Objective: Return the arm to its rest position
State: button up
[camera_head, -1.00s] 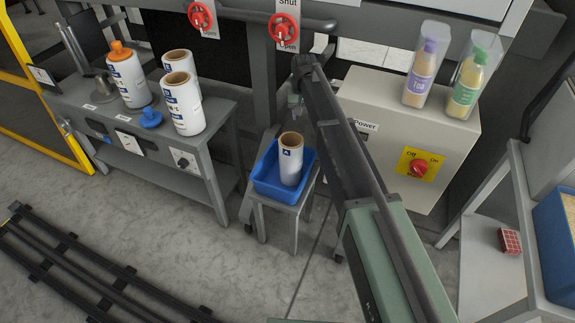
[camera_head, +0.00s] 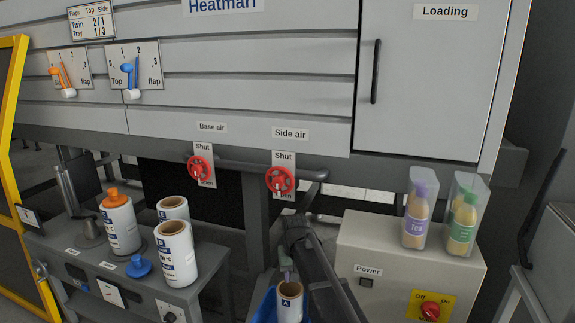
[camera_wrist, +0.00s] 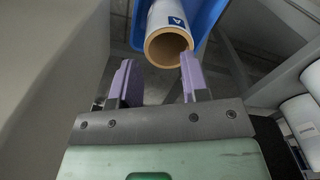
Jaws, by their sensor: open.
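My gripper (camera_wrist: 157,78) shows in the wrist view with its two purple fingers apart and nothing between them. A white roll with a brown core (camera_wrist: 168,40) lies just beyond the fingertips, in a blue bin (camera_wrist: 207,18). The same roll (camera_head: 290,300) shows beside the arm at the bottom edge, with only part of the blue bin (camera_head: 264,306) in view.
A grey bench (camera_head: 205,268) at left holds white rolls, an orange-topped bottle (camera_head: 121,225) and a blue knob (camera_head: 139,267). A beige power box (camera_head: 385,262) at right carries two cased bottles. Red valves (camera_head: 280,181) and the machine front stand behind.

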jog(key=s+d+m, duration=0.1)
jog(key=s+d, duration=0.6)
jog(key=s, duration=0.6)
jog(key=s+d+m, duration=0.1)
jog(key=s+d, duration=0.7)
jog(key=s, duration=0.5)
notch_tip(320, 180, up, 15)
jog(key=w+p, duration=0.1)
jog(key=p, duration=1.4)
jog(key=shift+w, duration=0.15)
